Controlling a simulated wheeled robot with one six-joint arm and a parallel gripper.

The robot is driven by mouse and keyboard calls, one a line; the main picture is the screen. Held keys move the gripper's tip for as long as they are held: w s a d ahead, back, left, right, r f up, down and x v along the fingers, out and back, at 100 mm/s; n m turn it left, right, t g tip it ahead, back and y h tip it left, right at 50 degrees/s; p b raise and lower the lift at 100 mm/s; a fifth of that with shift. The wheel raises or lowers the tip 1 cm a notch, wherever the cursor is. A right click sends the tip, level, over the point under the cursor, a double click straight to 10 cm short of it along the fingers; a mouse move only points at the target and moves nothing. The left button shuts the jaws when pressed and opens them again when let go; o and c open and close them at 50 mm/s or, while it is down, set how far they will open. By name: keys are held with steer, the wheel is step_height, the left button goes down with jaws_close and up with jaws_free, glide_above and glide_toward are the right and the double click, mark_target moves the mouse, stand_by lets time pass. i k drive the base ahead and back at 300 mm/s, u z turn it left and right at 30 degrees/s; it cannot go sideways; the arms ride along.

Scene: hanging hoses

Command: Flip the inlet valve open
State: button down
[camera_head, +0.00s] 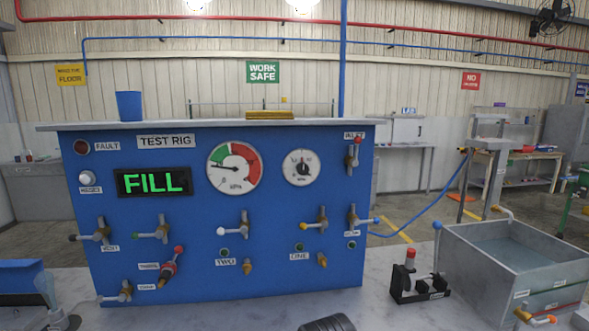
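A blue test rig panel (290,200) stands on the bench and carries several brass valves with coloured lever tips. No gripper fingers can be made out.
The panel display (153,181) reads FILL. A blue hose (425,212) runs to the panel's right side. A black stand with a red-topped part (410,262) and a grey water tank (470,262) stand right. A dark ribbed thing (328,323) shows at the bottom edge. Bare bench lies before the panel.

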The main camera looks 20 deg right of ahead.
mark_target(355, 163)
steer(key=u, duration=0.1)
steer(key=k, duration=1.05)
steer(key=z, duration=1.05)
steer(key=i, duration=1.35)
steer(key=u, duration=0.95)
